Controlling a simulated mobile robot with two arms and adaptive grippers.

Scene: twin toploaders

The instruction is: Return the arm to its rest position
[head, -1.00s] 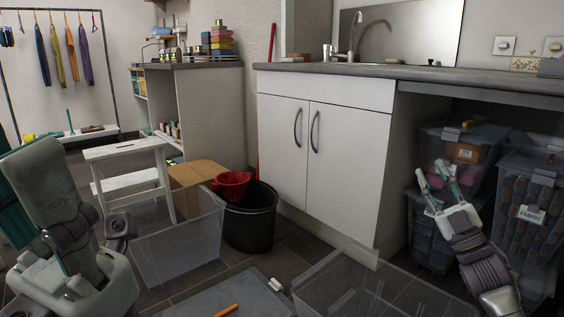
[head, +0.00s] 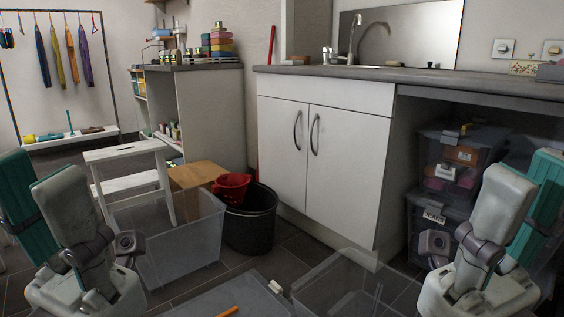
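My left arm is folded upright at the left edge of the head view, with its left gripper (head: 88,288) low beside the clear bin. My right arm is folded in much the same pose at the right edge, with its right gripper (head: 480,290) low in front of the shelf space. The two arms look close to mirror images. The fingers of both grippers are too foreshortened and covered by the arm links to show whether they are open or shut. I see no object held in either.
A clear bin (head: 185,255) stands by my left arm; another clear bin (head: 350,290) is at the bottom centre. A black bucket (head: 250,232) holds a red basket (head: 231,187). A white step stool (head: 125,155) and white cabinet (head: 335,160) stand behind. Stacked storage boxes (head: 455,165) sit under the counter.

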